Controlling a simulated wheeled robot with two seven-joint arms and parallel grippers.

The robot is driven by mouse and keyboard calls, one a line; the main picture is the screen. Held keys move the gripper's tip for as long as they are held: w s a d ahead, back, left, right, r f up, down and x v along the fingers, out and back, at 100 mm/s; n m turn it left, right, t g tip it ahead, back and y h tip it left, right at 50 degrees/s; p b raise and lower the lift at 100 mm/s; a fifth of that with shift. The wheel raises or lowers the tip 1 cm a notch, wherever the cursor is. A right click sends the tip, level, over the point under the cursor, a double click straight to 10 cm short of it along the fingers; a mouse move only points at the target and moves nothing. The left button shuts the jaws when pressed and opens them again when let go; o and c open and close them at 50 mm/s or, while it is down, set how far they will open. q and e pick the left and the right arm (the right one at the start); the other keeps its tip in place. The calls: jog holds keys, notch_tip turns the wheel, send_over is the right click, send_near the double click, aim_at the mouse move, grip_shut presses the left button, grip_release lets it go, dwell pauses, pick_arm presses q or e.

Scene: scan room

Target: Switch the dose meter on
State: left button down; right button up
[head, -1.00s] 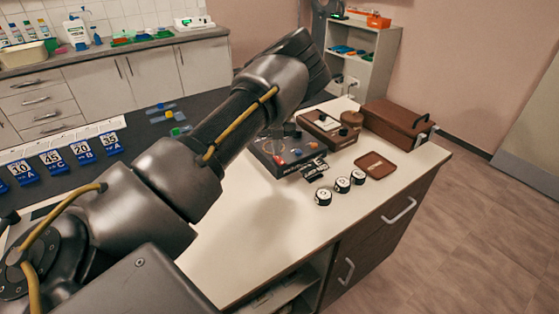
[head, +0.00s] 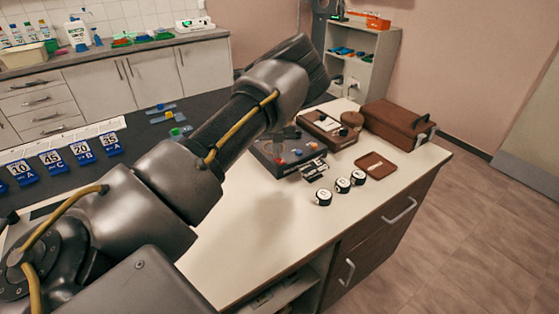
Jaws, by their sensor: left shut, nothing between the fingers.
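A dark box with red, blue and other coloured knobs (head: 277,164) stands on the white counter. Behind it to the right is a brown device with a pale top panel (head: 318,121). I cannot tell for certain which of these is the dose meter; no readable label or lit display shows. My left arm reaches over from the left. My left gripper (head: 289,133) is shut and empty, pointing down above the dark box, mostly hidden behind the wrist. Whether it touches the box cannot be told. My right gripper is not in view.
Three round black-and-white pieces (head: 342,185) and a brown tray (head: 375,165) sit to the right. A brown case (head: 394,122) stands at the counter's back corner. Numbered blue stands (head: 84,153) line the dark surface at left. The white counter's front (head: 275,225) is clear.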

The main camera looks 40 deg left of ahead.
pick_arm(q)
jog(key=shift+s, duration=0.1)
jog(key=shift+r+p, duration=0.9)
notch_tip(320, 180, up, 5)
jog(key=p, duration=0.4)
jog(key=shift+d+f, duration=0.1)
